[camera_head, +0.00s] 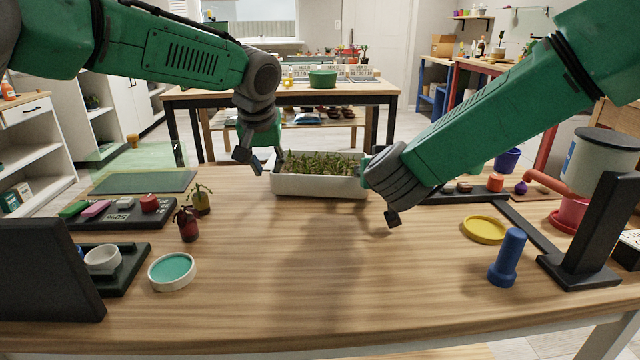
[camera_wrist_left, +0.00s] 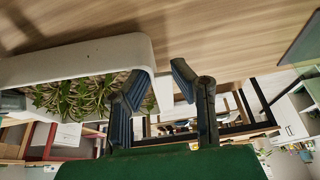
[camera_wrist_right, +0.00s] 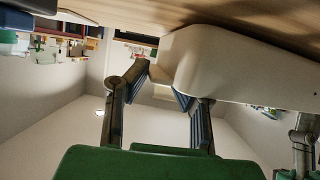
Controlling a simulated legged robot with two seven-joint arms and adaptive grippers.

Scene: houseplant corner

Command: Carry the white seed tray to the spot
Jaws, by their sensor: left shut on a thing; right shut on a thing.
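The white seed tray (camera_head: 318,186), filled with green seedlings (camera_head: 322,164), is at the far middle of the wooden table. My left gripper (camera_head: 268,162) is shut on the tray's left end wall. In the left wrist view, one finger is inside the tray (camera_wrist_left: 60,67) and the other outside, with the wall between them. My right gripper (camera_head: 379,190) is shut on the right end wall, and the tray also shows between its fingers in the right wrist view (camera_wrist_right: 235,65). The tray looks level. I cannot tell whether its bottom touches the table. No marked spot is clear to me.
A dark mat (camera_head: 150,181) under a clear green cover lies at the left. Two small potted plants (camera_head: 188,226), a teal-topped dish (camera_head: 172,271), a yellow saucer (camera_head: 485,230) and a blue peg (camera_head: 508,256) stand around. The table's front middle is clear.

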